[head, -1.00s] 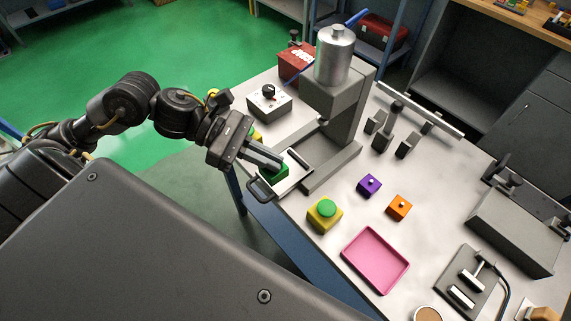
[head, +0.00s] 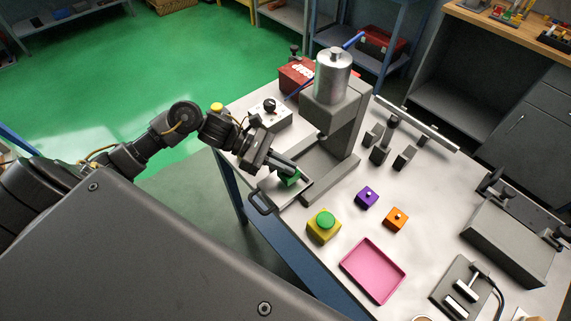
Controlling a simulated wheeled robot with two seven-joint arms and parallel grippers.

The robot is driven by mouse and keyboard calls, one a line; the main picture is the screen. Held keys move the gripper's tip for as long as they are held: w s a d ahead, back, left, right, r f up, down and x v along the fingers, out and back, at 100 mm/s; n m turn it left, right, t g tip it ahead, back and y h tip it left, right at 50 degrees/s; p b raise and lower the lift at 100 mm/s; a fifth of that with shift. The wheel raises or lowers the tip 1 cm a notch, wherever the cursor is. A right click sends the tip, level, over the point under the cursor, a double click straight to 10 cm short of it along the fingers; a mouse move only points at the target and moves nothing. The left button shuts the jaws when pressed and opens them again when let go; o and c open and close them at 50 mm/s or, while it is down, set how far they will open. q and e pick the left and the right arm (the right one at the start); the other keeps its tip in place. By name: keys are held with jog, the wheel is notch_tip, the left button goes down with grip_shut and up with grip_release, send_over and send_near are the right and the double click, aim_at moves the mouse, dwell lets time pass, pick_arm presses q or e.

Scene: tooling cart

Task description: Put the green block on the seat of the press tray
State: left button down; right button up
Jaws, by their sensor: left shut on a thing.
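The green block (head: 289,180) is between the fingers of my left gripper (head: 287,173), which is shut on it. The gripper and block are over the press tray (head: 297,198), a light plate with a dark loop handle at its front left, pulled out in front of the grey press (head: 345,125). The fingers hide part of the block and of the tray. The seat is not clearly seen, and I cannot tell whether the block touches the tray. My right gripper is not in view.
A yellow box with a green button (head: 324,225), a purple block (head: 367,197), an orange block (head: 396,218) and a pink tray (head: 373,270) are right of the press tray. A grey control box (head: 270,113) stands behind my gripper. The bench between them is clear.

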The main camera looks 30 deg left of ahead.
pick_arm(q)
jog(key=shift+f, duration=0.65)
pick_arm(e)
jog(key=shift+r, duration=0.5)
